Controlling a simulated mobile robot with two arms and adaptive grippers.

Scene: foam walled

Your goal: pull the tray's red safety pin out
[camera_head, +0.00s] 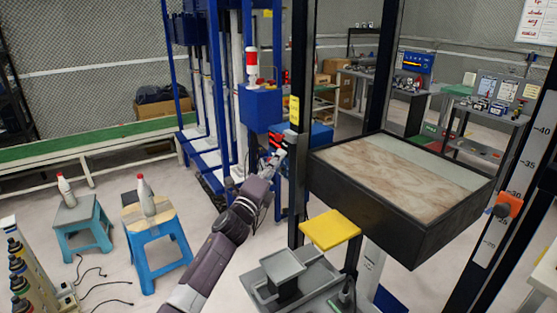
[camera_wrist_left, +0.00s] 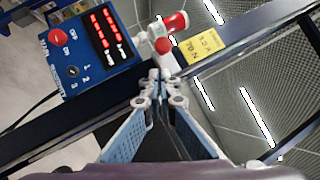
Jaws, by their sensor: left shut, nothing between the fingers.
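The black-walled tray (camera_head: 385,216), with a mottled tan top, sits between dark posts in the head view. In the left wrist view, a white fitting (camera_wrist_left: 157,31) with a red cylindrical end (camera_wrist_left: 176,22) and a smaller red piece (camera_wrist_left: 163,46) is on the dark post; I cannot tell which red part is the safety pin. My left gripper (camera_head: 278,156) is near the left post. In the left wrist view its fingertips (camera_wrist_left: 160,82) are closed together, empty, just below the fitting and appear apart from it. My right gripper is not in view.
A blue control box (camera_wrist_left: 90,45) with red displays is left of the fitting; a yellow label (camera_wrist_left: 201,45) is right of it. A yellow-topped stand (camera_head: 330,229) is below the tray. An orange knob (camera_head: 509,205) is on the right post. Blue stools (camera_head: 150,245) stand left.

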